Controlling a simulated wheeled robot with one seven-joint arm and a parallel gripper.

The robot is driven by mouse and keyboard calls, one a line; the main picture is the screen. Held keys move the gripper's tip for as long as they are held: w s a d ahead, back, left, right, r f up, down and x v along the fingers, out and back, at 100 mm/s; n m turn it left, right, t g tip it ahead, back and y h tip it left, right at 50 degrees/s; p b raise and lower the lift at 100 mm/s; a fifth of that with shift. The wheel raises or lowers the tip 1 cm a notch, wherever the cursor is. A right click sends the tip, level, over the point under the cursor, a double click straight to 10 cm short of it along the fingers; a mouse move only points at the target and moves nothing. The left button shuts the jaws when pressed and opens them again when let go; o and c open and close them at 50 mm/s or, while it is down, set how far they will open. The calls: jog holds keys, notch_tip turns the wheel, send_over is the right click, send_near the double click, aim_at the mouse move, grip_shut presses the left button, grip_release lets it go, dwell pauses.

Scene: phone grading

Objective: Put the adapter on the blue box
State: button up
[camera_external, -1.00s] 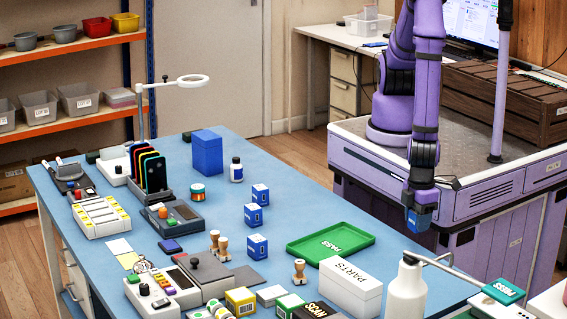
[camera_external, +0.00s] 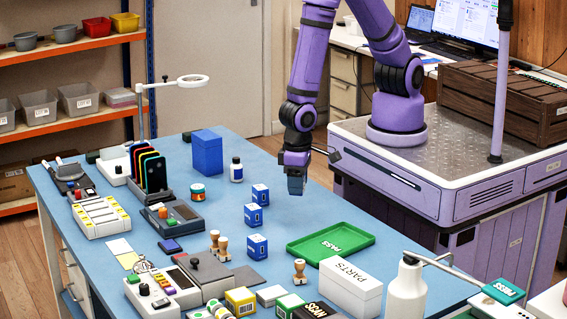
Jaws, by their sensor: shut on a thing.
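My gripper (camera_external: 296,186) points down over the right-hand edge of the blue table (camera_external: 319,206). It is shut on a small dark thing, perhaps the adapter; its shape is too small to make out. A large plain blue box (camera_external: 207,153) stands upright at the back of the table, left of my gripper and apart from it. Three small blue boxes with white labels stand in a row nearer to my gripper: the back one (camera_external: 260,194), the middle one (camera_external: 253,215) and the front one (camera_external: 257,246). No other adapter can be made out with certainty.
A white bottle (camera_external: 236,170) and a round jar (camera_external: 197,191) stand near the large blue box. A lamp (camera_external: 190,80) rises behind the dark phones' rack (camera_external: 150,175). A green tray (camera_external: 331,243) lies in front of my gripper. Table surface around the small blue boxes is partly clear.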

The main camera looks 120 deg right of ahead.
jog(key=d+r+m, duration=0.3)
jog(key=d+m, duration=0.2)
jog(key=d, duration=1.8)
jog(key=s+d+r+m, duration=0.2)
jog(key=s+d, duration=0.4)
jog(key=d, duration=0.3)
jog(key=s+d+r+m, duration=0.1)
jog(key=s+d+m, duration=0.1)
jog(key=s+d, duration=0.45)
send_over(206, 135)
jog(key=shift+s+d+f, duration=0.1)
jog(key=shift+d+f, duration=0.05)
jog(key=shift+f, duration=2.15)
jog(key=shift+f, duration=0.15)
jog(key=o, duration=0.9)
